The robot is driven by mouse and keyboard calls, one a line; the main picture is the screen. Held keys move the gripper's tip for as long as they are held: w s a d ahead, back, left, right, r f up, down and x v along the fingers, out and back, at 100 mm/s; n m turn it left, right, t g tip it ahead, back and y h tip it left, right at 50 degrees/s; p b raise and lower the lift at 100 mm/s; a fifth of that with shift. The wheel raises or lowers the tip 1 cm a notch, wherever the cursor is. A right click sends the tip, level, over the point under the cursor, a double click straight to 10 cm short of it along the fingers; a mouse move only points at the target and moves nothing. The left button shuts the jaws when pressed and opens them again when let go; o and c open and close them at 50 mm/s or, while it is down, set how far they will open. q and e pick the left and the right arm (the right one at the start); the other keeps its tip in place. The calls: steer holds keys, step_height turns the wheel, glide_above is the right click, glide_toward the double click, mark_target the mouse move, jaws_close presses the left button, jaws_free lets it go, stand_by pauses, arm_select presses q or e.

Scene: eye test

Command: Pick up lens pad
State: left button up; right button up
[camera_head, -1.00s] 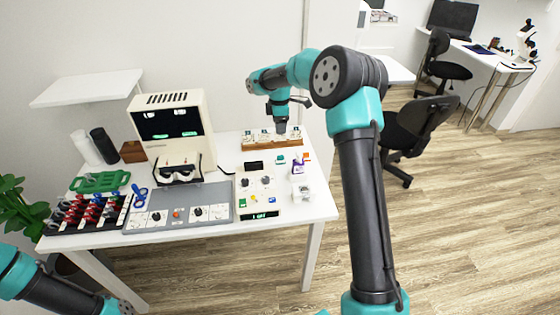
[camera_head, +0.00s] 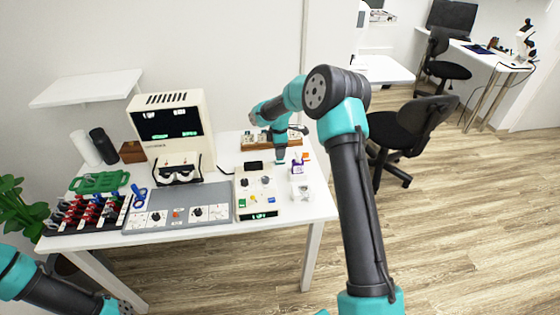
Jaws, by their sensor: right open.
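I cannot surely tell which small item is the lens pad. A small teal-and-white item (camera_head: 280,163) lies on the white table, right of the control box, and may be it. My right gripper (camera_head: 280,157) points down just over this item and partly hides it. The right gripper is open; whether its fingers touch the item is too small to tell. My left arm shows at the lower left, but its gripper is out of view.
Close by stand a purple-and-white bottle (camera_head: 297,166), a clear container (camera_head: 302,191), the control box (camera_head: 257,191) and a wooden card rack (camera_head: 255,146). Farther left are a grey tray (camera_head: 215,193), a cream viewing machine (camera_head: 172,125) and a rack of red and black pieces (camera_head: 88,212).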

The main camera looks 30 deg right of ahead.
steer(key=shift+f, duration=0.1)
steer(key=shift+d+f, duration=0.15)
steer(key=shift+f, duration=1.1)
steer(key=shift+d+f, duration=0.1)
steer(key=shift+f, duration=1.15)
steer(key=shift+c, duration=0.3)
steer(key=c, duration=0.9)
